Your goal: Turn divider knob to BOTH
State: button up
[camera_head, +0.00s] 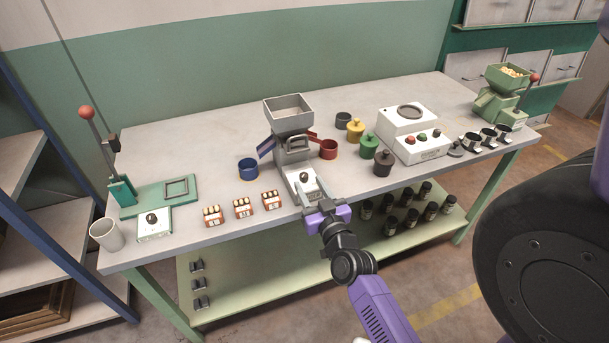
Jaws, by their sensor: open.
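The divider machine (292,132) stands at the middle of the bench, a grey body with an open square hopper on top. A blue chute slopes to its left and a red chute to its right. Its dark divider knob (304,177) sits on a white panel at the machine's front. The knob's pointer direction and any BOTH label are too small to read. My gripper (307,189) is open at the front of the panel, its fingers close around or beside the knob. I cannot tell whether they touch it.
A blue cup (248,169) and a red cup (328,149) stand by the chutes. Small red boxes (243,208) line the front edge at left. Yellow, green and brown lidded pots (369,145) stand at right, near a white scale-like box (421,151). A lever press (121,189) is far left.

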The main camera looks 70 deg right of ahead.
aim_at(306, 178)
jog(key=x, duration=0.4)
jog(key=shift+w+d, duration=0.25)
jog(key=shift+d, duration=0.05)
grip_shut()
